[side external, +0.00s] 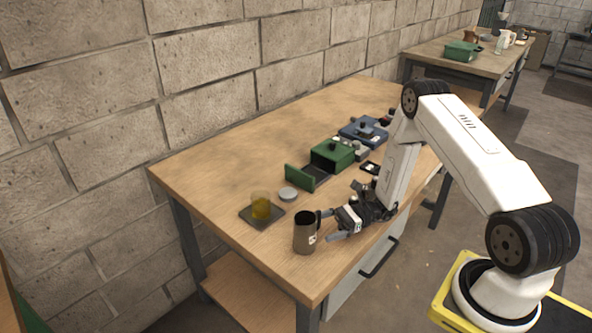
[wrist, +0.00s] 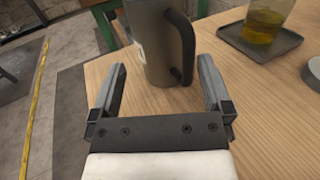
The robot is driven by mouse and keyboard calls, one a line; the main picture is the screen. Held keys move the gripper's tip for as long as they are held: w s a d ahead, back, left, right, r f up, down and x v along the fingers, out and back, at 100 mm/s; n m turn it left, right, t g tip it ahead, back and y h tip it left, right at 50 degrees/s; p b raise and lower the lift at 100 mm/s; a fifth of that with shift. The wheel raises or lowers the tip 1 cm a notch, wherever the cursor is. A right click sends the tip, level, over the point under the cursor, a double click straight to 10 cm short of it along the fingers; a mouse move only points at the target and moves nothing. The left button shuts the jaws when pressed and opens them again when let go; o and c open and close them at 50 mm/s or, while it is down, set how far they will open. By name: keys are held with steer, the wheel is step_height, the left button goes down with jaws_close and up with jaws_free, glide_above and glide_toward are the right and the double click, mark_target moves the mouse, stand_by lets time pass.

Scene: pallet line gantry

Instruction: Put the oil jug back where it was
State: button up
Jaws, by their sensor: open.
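A dark grey-brown jug (side external: 303,238) with a handle stands upright on the wooden table near its front corner. In the wrist view the jug (wrist: 155,40) is just ahead of my gripper (wrist: 160,75), with its handle on the right. My gripper (side external: 332,225) is open and low over the table, its fingers pointing at the jug's side. The jug is not clearly between the fingers, and its top is cut off in the wrist view. A clear cup of yellow oil (side external: 261,206) stands on a dark square tray (side external: 275,219) behind the jug.
A round grey lid or disc (side external: 288,194) lies beyond the tray. A green box (side external: 332,154) with an open front and a blue box (side external: 363,132) stand farther back. The table's (side external: 215,165) left part is bare. A second table with a green bin (side external: 461,51) is beyond.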

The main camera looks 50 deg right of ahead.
steer(key=v, duration=0.7)
steer(key=shift+s+d, duration=0.15)
steer(key=shift+s, duration=0.05)
stand_by(0.3)
steer(key=shift+a+r+n+g, duration=0.2)
steer(key=shift+a+n+g, duration=0.15)
steer(key=shift+n+g, duration=0.05)
steer(key=a+r+n+g+h, duration=0.1)
steer(key=g, duration=0.1)
steer(key=s+a+r+n+g+h, duration=0.1)
steer(key=a+n+g, duration=0.1)
steer(key=a+r+n+g+h, duration=0.1)
steer(key=a+n+g, duration=0.1)
steer(key=shift+s+a, duration=0.25)
steer(key=shift+s, duration=0.15)
steer(key=s+a+r+n+t+h, duration=0.1)
steer(key=s+a+r+n+h, duration=0.1)
steer(key=r+n+h, duration=0.3)
steer(key=s+a+r+n+h, duration=0.2)
steer(key=a+r+n+h, duration=0.2)
steer(key=n+h, duration=0.4)
steer(key=r+n, duration=0.1)
steer(key=n, duration=0.3)
steer(key=shift+s+a+r+t, duration=0.2)
steer(key=shift+s+r+t, duration=0.1)
steer(key=shift+t, duration=0.1)
